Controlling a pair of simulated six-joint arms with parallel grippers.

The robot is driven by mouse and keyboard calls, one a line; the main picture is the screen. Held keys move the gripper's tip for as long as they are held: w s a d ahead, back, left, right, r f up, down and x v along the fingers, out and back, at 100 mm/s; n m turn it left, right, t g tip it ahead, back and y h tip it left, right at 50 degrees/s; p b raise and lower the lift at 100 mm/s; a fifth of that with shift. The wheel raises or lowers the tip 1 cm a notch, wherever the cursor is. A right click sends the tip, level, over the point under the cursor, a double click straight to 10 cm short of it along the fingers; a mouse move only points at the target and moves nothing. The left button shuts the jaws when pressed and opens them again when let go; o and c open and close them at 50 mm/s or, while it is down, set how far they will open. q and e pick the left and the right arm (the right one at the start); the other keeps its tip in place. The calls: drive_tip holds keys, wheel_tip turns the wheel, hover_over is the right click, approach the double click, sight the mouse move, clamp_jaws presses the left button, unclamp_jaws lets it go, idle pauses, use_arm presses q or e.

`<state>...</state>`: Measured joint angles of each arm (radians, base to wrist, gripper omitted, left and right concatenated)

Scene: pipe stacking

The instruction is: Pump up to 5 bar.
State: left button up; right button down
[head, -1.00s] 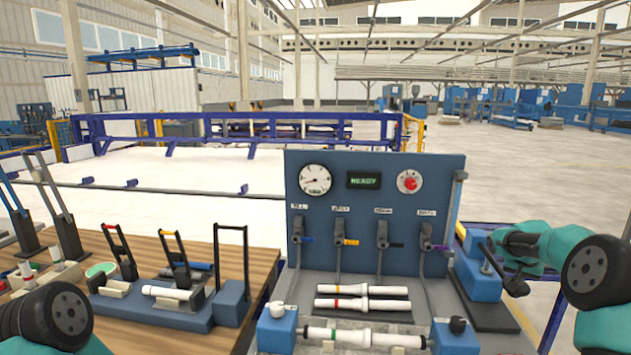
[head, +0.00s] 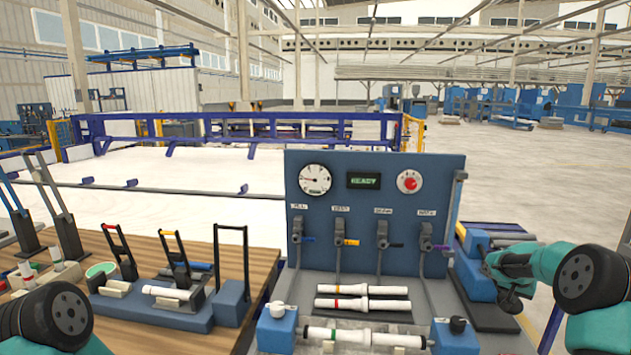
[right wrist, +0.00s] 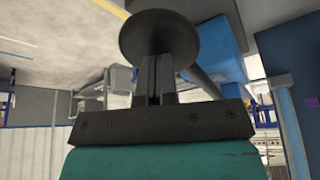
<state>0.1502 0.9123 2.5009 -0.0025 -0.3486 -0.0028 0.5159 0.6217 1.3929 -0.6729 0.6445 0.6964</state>
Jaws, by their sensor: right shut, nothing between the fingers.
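The pressure gauge (head: 314,179) is a white dial on the upright blue panel (head: 345,255). Its needle points left; the numbers are too small to read. The blue pump (head: 474,276) stands right of the panel. My right gripper (head: 507,298) is at the pump's right side, where its handle is largely hidden. In the right wrist view, the fingers (right wrist: 154,78) are shut, with a dark round disc (right wrist: 160,35) at their tips; I cannot tell how firmly they touch. My left arm shows at the lower left, its gripper out of view.
The panel carries a READY display (head: 364,180), a red knob (head: 409,181) and several valves. White pipes (head: 362,304) lie before it. A clamped pipe (head: 365,337) lies nearer. A wooden bench (head: 190,249) with tools is at left.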

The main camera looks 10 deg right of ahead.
wheel_tip(320, 180, up, 10)
drive_tip(key=shift+s+f, duration=0.25)
drive_tip(key=shift+s, duration=0.15)
idle(0.4)
drive_tip(key=shift+a, duration=0.1)
idle(2.7)
drive_tip(key=shift+w+f, duration=0.15)
drive_tip(key=shift+f, duration=2.25)
drive_tip(key=shift+w+f, duration=0.1)
drive_tip(key=shift+f, duration=2.25)
wheel_tip(320, 180, up, 10)
drive_tip(key=shift+s+f, duration=0.2)
drive_tip(key=shift+s, duration=0.2)
